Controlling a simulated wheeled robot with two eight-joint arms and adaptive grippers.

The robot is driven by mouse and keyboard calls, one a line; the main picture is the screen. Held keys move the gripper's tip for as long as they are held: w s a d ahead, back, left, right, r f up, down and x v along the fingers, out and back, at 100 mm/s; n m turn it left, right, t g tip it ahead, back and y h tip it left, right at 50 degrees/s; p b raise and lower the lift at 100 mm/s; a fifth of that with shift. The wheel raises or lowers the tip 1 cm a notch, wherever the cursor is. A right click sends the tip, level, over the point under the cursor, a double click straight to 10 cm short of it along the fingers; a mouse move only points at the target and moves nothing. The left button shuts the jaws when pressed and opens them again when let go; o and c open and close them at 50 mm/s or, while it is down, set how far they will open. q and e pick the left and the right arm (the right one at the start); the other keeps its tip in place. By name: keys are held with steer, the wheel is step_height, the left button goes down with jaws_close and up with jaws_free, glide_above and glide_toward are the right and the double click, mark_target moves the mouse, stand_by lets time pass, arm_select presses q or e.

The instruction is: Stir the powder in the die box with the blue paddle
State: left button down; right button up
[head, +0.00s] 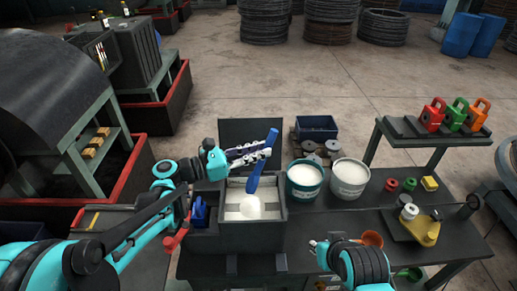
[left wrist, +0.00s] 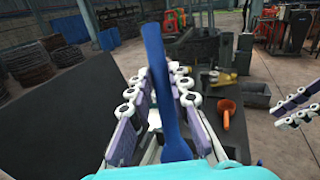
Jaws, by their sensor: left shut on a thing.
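The blue paddle (head: 262,160) is tilted over the die box, its lower end towards the white powder (head: 250,206). My left gripper (head: 250,152) is shut on the paddle, and in the left wrist view the paddle (left wrist: 155,75) stands between its fingers. The die box (head: 253,235) is a dark open box with its lid raised behind.
Two tubs of white material, one green (head: 304,180) and one white (head: 349,178), stand just right of the box. Coloured padlocks (head: 457,114) stand on a raised shelf.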

mark_target(250, 179)
arm_select(q)
steer(key=shift+f+b, duration=4)
steer(key=shift+f, duration=1.1)
steer(key=shift+d, duration=0.15)
steer(key=d, duration=0.6)
steer(key=a+b, duration=0.1)
steer(key=a, duration=1.1)
steer(key=shift+d, duration=2.85)
